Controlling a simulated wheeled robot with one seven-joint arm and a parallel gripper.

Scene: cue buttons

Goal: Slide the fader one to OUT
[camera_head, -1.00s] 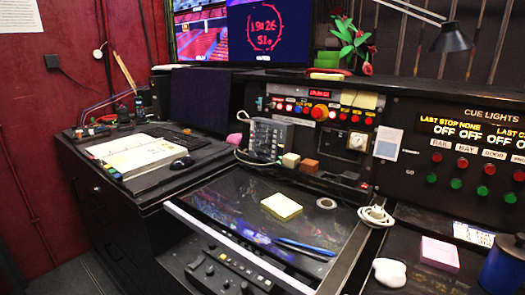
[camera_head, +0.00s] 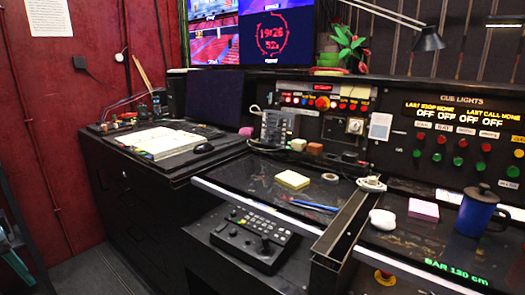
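A black control console (camera_head: 255,236) with small buttons, knobs and a short stick sits on a lower shelf below the front edge of the desk. Small sliders or buttons line its top, but they are too small to tell which is fader one or where it stands. I cannot read any OUT mark. A cue lights panel (camera_head: 459,140) at the right has red and green buttons and lit OFF displays. A second panel (camera_head: 322,102) with coloured buttons stands at the middle back. My gripper is not in view.
The desk top (camera_head: 255,184) holds a yellow note pad (camera_head: 292,179), blue pens (camera_head: 314,206) and a tape roll (camera_head: 330,176). A blue mug (camera_head: 476,214), pink pad (camera_head: 423,209) and white lump (camera_head: 382,219) are at right. A dark upright divider (camera_head: 340,232) stands beside the console. Floor shows at lower left.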

